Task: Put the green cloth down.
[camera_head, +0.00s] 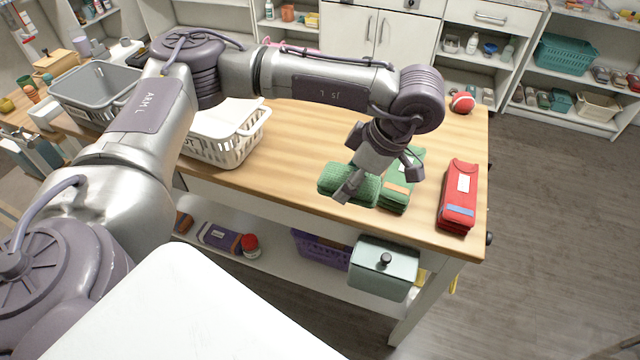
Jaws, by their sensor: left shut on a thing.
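The green cloth (334,180) is a folded, textured bundle at the front right part of the wooden table (300,137). My left gripper (378,178) reaches down over it from above and is shut on it. The fingers and the palm hide part of the cloth, so I cannot tell whether it rests on the wood or hangs just above it. Right beside it lies a smoother green folded stack (394,200) with an orange label, partly behind the gripper. My right gripper is not in view.
A red folded stack (459,197) lies to the right, close to the table's right edge. A white basket (225,148) stands left, with a grey basket (92,92) behind it. A red and white ball (462,103) sits at the far right corner. The table's middle is clear.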

